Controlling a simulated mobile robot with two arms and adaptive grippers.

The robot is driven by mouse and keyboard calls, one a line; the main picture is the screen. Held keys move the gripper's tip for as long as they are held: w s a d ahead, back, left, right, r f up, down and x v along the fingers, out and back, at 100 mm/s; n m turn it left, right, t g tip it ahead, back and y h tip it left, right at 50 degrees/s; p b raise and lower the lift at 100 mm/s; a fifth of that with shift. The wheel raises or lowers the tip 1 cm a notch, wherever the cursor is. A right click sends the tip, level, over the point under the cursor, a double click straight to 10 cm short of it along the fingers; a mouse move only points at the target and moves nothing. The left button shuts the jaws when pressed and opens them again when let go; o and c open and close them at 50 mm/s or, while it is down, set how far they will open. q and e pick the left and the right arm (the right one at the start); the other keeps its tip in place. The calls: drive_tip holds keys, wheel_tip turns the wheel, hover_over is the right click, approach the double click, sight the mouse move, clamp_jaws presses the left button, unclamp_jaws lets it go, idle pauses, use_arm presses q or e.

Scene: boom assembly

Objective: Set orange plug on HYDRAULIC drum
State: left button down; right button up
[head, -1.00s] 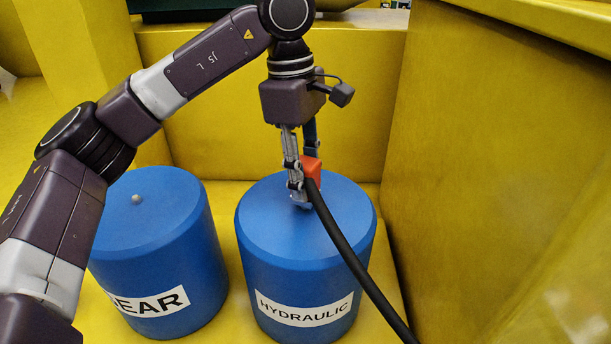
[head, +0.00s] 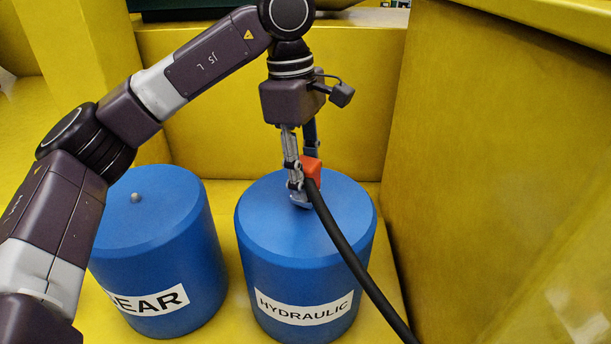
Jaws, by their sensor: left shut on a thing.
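The orange plug (head: 312,169) is at the end of a black hose (head: 347,253). My left gripper (head: 304,182) points down over the HYDRAULIC drum and is shut on the orange plug, with the plug between its fingers. The blue HYDRAULIC drum (head: 269,240) stands upright, its white label facing me. The plug and fingertips are at the drum's top near its middle. I cannot tell whether the plug touches the top, as the fingers hide its lower end. My right gripper is not in view.
A yellow wall (head: 500,180) rises close on the right, another yellow panel (head: 220,100) behind. The hose trails to the lower right.

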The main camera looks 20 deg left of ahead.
use_arm(q)
drive_tip(key=shift+f+b, duration=0.4)
drive_tip(key=shift+f, duration=0.2)
drive_tip(key=c, duration=1.4)
unclamp_jaws()
drive_tip(key=shift+f, duration=0.1)
drive_tip(key=r, duration=0.4)
drive_tip(key=a+r, duration=0.1)
drive_tip(key=r, duration=0.7)
drive_tip(key=shift+a, duration=0.2)
